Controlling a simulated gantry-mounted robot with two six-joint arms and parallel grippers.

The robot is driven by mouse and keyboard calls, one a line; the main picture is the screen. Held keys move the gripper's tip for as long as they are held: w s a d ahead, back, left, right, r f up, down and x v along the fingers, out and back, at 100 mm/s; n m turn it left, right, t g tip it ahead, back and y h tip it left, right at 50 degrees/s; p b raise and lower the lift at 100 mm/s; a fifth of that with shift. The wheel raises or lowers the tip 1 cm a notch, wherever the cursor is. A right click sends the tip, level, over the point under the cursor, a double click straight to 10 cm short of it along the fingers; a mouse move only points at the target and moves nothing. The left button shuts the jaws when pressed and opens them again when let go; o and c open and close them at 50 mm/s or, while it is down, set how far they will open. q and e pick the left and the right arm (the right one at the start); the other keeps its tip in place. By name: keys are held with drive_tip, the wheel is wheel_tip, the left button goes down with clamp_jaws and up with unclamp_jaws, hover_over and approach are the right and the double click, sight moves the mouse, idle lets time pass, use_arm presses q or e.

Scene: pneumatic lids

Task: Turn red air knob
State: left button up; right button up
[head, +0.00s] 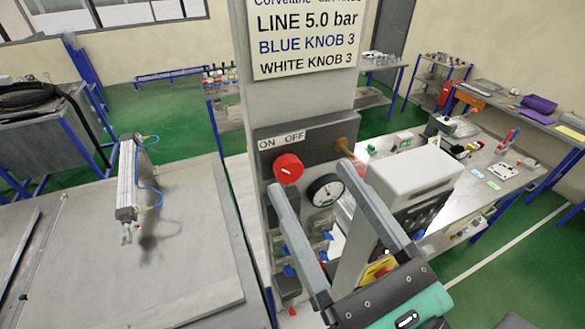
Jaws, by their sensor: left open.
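The red air knob (288,168) is on a dark panel (310,140) on a grey post, below an "ON OFF" label (281,140). A white mark shows on the knob's face. My left gripper (312,178) reaches up from the lower right with its fingers apart and nothing between them that I can see held. One fingertip appears just below the knob, the other to the right of the gauge. I cannot tell whether it touches the panel. A round pressure gauge (325,190) shows between the fingers. My right gripper is not in view.
A sign (305,35) reads "LINE 5.0 bar, BLUE KNOB 3, WHITE KNOB 3". A brass fitting (344,147) sticks out at the panel's right. Blue fittings (290,270) lie lower down. A grey box (410,180) stands at right. A pneumatic cylinder (127,182) stands over the left bench.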

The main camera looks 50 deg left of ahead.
sight(291, 174)
use_arm(q)
wheel_tip(291, 174, down, 6)
drive_tip(key=d+h, duration=0.2)
drive_tip(key=h, duration=0.1)
drive_tip(key=shift+m, duration=0.4)
drive_tip(key=p+x, duration=0.4)
drive_tip(key=x, duration=0.7)
drive_tip(key=shift+w+r, duration=0.2)
drive_tip(key=shift+w+a, duration=0.1)
drive_tip(key=shift+a, duration=0.15)
clamp_jaws()
